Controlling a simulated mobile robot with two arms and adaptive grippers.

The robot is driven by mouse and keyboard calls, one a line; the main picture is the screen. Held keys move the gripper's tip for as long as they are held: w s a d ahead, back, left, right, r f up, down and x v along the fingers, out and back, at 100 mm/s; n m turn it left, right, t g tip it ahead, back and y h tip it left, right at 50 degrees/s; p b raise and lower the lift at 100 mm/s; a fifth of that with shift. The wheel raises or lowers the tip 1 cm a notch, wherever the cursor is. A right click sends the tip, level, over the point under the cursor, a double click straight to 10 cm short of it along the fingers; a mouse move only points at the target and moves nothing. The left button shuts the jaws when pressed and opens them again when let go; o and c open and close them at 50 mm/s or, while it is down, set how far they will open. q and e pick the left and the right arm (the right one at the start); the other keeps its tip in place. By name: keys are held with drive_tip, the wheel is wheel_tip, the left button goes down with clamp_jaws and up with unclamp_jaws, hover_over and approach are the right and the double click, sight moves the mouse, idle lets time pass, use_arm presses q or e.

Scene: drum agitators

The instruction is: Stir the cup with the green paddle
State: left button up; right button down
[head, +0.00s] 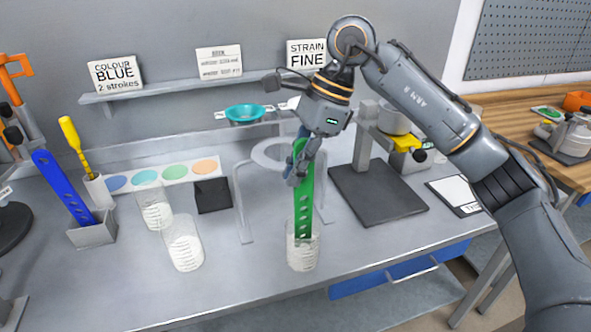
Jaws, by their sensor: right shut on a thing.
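The green paddle (304,200) is a long flat strip with a row of holes, held upright. My right gripper (300,168) is shut on its upper part. The paddle's lower end is inside a clear cup (303,254) with white graduation marks, near the front edge of the bench. The tip is partly hidden by the cup's wall and marks, so I cannot tell whether it touches the bottom. My left gripper is not in view.
Two more clear cups (183,245) (153,207) stand to the left. A blue paddle (64,187) leans in a grey holder (92,233) beside a yellow-handled tool (73,138). A ring stand (243,205) is close behind the green paddle. A dark plate (378,195) lies right.

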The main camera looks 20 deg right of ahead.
wheel_tip(320, 180, up, 12)
drive_tip(key=p, duration=0.8)
drive_tip(key=shift+r, duration=0.2)
